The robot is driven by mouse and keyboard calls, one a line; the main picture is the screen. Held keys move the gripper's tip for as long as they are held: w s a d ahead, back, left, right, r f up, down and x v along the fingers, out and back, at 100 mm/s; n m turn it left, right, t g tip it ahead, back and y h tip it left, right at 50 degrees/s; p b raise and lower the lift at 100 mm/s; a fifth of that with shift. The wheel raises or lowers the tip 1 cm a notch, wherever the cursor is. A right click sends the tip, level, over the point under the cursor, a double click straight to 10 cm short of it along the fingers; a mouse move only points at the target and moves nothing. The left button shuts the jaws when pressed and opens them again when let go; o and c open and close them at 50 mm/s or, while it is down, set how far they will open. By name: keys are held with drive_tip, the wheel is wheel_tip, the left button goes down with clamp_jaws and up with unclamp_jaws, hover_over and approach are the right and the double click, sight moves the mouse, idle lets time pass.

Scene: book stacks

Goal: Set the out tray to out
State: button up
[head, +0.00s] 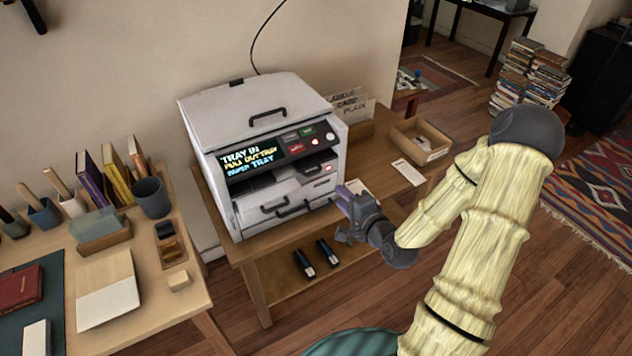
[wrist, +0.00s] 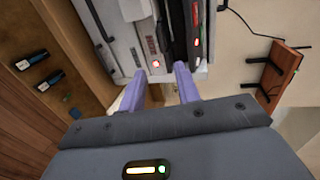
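The white printer (head: 262,120) stands on a wooden side table, with its lid shut. Its screen (head: 250,160) reads "TRAY IN", "PULL OUT TRAY" and "PAPER TRAY". Below the panel is a dark slot with a tray front (head: 312,172) beside a red light; it looks pushed in. Lower down are drawer fronts with dark handles (head: 290,208). My gripper (head: 344,203) is just right of the printer's lower front. In the wrist view my gripper (wrist: 160,82) has its purple fingers apart with nothing between them, facing the printer front (wrist: 128,38) and its red light (wrist: 155,63).
Two small dark bottle-like items (head: 316,258) lie on the table's lower shelf. A desk (head: 150,318) with books and cups is at left.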

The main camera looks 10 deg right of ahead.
drive_tip(key=b+x, duration=0.2)
drive_tip(key=x, duration=1.2)
drive_tip(key=shift+w, duration=0.2)
clamp_jaws()
